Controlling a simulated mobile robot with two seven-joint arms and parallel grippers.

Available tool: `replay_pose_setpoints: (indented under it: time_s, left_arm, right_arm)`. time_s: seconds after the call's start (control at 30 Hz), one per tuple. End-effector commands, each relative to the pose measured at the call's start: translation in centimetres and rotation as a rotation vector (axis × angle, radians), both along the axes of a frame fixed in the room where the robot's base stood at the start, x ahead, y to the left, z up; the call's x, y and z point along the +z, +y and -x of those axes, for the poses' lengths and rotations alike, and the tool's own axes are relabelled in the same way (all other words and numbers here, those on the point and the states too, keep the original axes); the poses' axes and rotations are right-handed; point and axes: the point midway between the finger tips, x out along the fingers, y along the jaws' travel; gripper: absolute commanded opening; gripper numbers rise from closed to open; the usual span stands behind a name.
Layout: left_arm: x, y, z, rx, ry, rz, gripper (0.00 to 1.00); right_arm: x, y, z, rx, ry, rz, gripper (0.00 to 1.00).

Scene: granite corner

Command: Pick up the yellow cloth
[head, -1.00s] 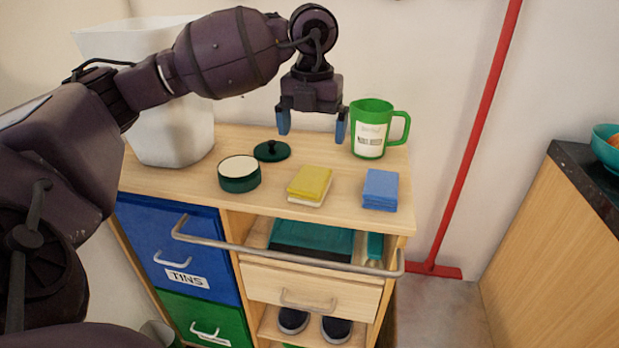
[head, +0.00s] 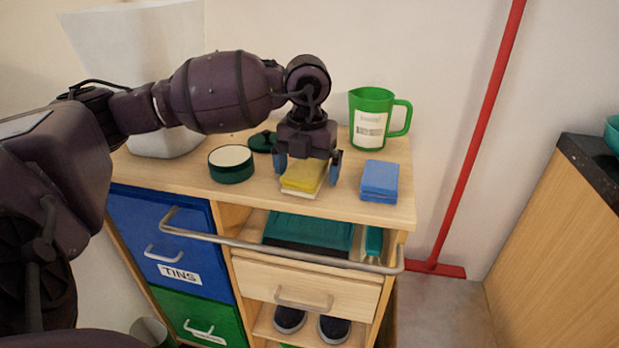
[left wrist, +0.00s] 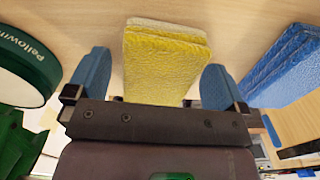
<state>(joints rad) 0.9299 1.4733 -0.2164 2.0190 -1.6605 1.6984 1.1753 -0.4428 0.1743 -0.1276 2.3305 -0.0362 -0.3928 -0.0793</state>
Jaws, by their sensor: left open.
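The yellow cloth (head: 303,176) is a folded stack with a pale layer beneath, lying on the wooden cart top. My left gripper (head: 307,168) is open and low over it, with one blue fingertip on each side of the cloth. In the left wrist view the cloth (left wrist: 165,62) lies between the two blue fingers (left wrist: 152,88), with gaps on both sides. The gripper body hides the cloth's far part in the head view. My right gripper is not in view.
A folded blue cloth (head: 379,181) lies close on the right. A round dark green tin (head: 231,164) stands left, its lid (head: 263,141) behind. A green jug (head: 369,120) stands at the back right. A metal rail (head: 270,247) runs along the cart's front.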

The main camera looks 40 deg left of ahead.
Motion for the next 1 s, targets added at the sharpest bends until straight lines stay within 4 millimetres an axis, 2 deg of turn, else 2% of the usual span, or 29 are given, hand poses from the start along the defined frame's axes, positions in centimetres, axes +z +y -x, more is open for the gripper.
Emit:
replay_pose_setpoints:
  time_s: [0.23,0.6,0.87,1.0]
  left_arm:
    - [-0.1,0.0,0.0,-0.001,-0.004,0.0,0.99]
    - [-0.2,0.0,0.0,-0.001,-0.003,0.0,0.44]
    - [0.1,0.0,0.0,-0.001,-0.004,0.0,0.42]
    - [1.6,0.0,0.0,-0.001,-0.01,0.0,0.42]
  right_arm:
    - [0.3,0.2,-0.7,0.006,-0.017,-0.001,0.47]
    - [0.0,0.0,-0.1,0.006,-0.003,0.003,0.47]
    - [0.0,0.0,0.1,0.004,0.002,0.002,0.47]
    - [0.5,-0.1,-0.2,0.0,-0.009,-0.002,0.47]
